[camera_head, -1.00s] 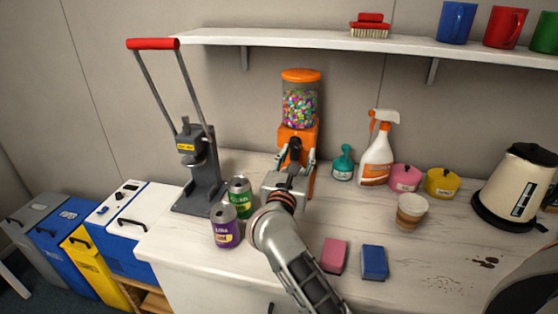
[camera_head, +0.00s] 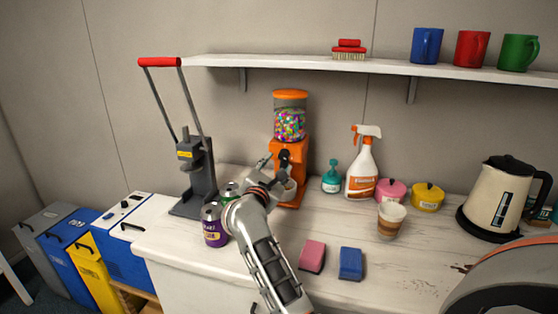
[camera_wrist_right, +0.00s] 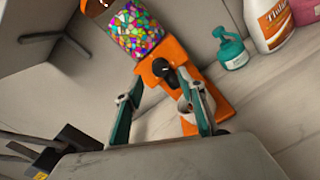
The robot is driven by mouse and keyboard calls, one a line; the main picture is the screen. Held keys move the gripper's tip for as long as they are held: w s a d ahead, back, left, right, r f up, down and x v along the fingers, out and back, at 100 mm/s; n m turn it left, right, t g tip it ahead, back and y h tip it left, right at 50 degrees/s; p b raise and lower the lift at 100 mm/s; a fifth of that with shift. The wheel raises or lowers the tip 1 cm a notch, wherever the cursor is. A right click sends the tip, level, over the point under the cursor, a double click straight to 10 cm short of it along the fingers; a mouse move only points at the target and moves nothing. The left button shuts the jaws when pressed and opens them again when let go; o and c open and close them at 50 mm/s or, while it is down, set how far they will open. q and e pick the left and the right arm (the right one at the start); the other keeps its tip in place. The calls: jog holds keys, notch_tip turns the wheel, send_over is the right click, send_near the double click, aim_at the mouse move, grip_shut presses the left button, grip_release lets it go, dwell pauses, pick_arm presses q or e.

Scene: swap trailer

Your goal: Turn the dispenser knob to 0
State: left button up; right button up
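The orange candy dispenser (camera_head: 303,160) stands against the wall with a clear jar of coloured candies (camera_head: 290,124). Its black knob (camera_head: 284,155) is on the front; it also shows in the right wrist view (camera_wrist_right: 161,68). The knob's markings are too small to read. My right gripper (camera_head: 274,166) is in front of the dispenser, tilted. In the right wrist view, its two fingers (camera_wrist_right: 160,92) are apart with nothing between them, and the knob appears beyond the tips. Whether a fingertip touches the dispenser, I cannot tell. My left gripper is not in view.
Purple (camera_head: 212,227) and green cans stand left of my right arm. A lever press (camera_head: 196,175) is farther left. Pink (camera_head: 312,256) and blue (camera_head: 350,264) sponges lie in front.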

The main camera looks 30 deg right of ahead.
aim_at(283, 156)
jog(key=shift+x, duration=2.75)
jog(key=c, duration=1.1)
